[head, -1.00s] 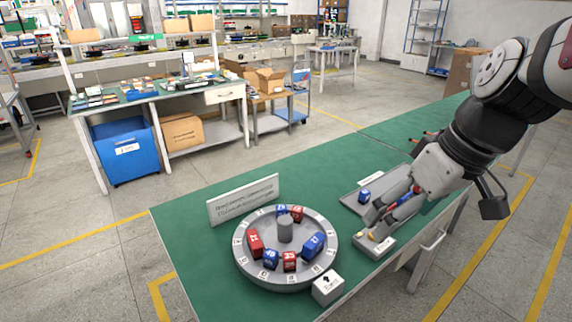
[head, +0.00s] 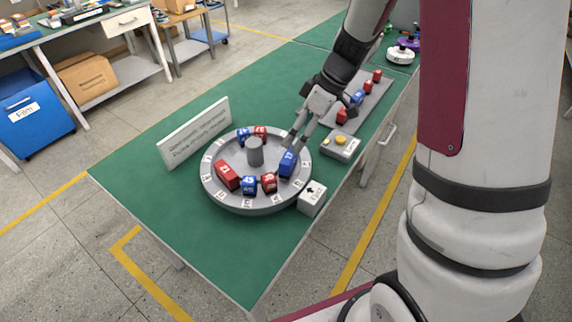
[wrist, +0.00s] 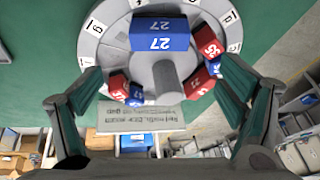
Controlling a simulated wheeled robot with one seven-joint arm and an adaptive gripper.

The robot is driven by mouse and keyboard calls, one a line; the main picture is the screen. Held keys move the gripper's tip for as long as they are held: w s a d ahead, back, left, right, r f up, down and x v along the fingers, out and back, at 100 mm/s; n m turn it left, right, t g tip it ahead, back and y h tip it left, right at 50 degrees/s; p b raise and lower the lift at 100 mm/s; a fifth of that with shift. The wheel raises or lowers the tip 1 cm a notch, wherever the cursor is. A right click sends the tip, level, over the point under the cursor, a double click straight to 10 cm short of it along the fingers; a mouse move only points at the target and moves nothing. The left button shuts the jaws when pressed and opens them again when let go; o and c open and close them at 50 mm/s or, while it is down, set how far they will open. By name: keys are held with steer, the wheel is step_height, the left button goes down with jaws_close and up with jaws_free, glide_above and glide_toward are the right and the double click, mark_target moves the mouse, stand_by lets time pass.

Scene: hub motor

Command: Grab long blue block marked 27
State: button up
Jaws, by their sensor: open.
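The long blue block marked 27 (head: 287,163) lies on the right part of the round grey turntable (head: 213,191). In the wrist view the long blue block (wrist: 159,27) shows the number 27 on two faces, beyond the fingertips and near the picture's top middle. My gripper (head: 296,146) is at the turntable's right rear edge, close to the block's far end. In the wrist view my gripper (wrist: 158,70) has its fingers spread wide with nothing between them, and the block lies in line with the gap. I cannot tell the exact height above the block.
A grey post (head: 255,152) stands at the turntable's centre. A long red block (head: 227,175) and several short red and blue blocks lie around it. A sign (head: 195,133), an arrow box (head: 312,198), a button box (head: 340,146) and a tray of blocks (head: 352,118) stand nearby.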

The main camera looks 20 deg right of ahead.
mark_target(289, 156)
steer(key=x, duration=0.3)
steer(key=shift+f, duration=0.15)
steer(key=x, duration=0.4)
steer(key=shift+s+d+f, duration=0.2)
steer(key=shift+s+f, duration=0.05)
steer(key=shift+f, duration=0.15)
steer(key=shift+w+a+f, duration=0.1)
steer(key=shift+a+f, duration=0.05)
steer(key=shift+f, duration=0.25)
steer(key=c, duration=1.5)
